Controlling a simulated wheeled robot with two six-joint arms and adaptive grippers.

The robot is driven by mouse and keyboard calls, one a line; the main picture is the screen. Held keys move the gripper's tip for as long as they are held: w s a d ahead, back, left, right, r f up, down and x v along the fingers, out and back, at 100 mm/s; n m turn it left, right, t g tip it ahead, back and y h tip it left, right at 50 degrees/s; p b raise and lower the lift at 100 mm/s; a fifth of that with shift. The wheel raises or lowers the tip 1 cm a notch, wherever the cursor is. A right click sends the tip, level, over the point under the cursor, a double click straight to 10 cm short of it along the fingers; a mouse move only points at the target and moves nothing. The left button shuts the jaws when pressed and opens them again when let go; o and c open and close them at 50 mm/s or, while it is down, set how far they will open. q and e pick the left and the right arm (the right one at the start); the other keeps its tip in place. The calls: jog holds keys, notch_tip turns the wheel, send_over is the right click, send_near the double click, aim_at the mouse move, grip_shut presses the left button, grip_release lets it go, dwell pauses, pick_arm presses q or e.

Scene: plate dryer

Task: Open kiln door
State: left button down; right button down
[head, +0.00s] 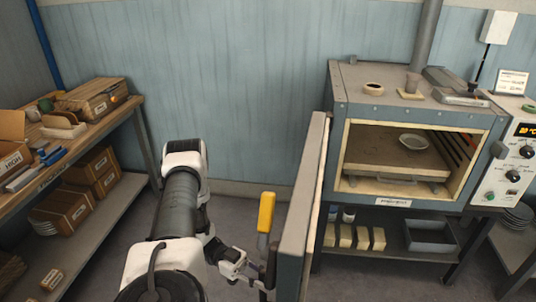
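The kiln (352,100) stands on a stand at the right in the head view. Its door (306,215) is swung wide open on the left side of the kiln, seen nearly edge-on. The chamber is exposed, with a white dish (413,142) on a shelf inside. A yellow-gripped handle (266,212) is on the door's outer side. My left gripper (262,272) is low beside the door, close to the lower end of the handle. Whether its fingers touch or hold the handle is unclear. My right gripper is out of view.
A wooden bench (137,100) with boxes is at the left. A control panel (506,160) with an orange display is right of the kiln. Yellowish blocks (362,238) and a grey tray (430,235) are under the kiln. Bare floor lies between the bench and the door.

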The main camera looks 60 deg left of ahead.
pick_arm(q)
jog(key=c, duration=1)
grip_release()
jog(key=v, duration=1.2)
jog(key=shift+w, duration=0.1)
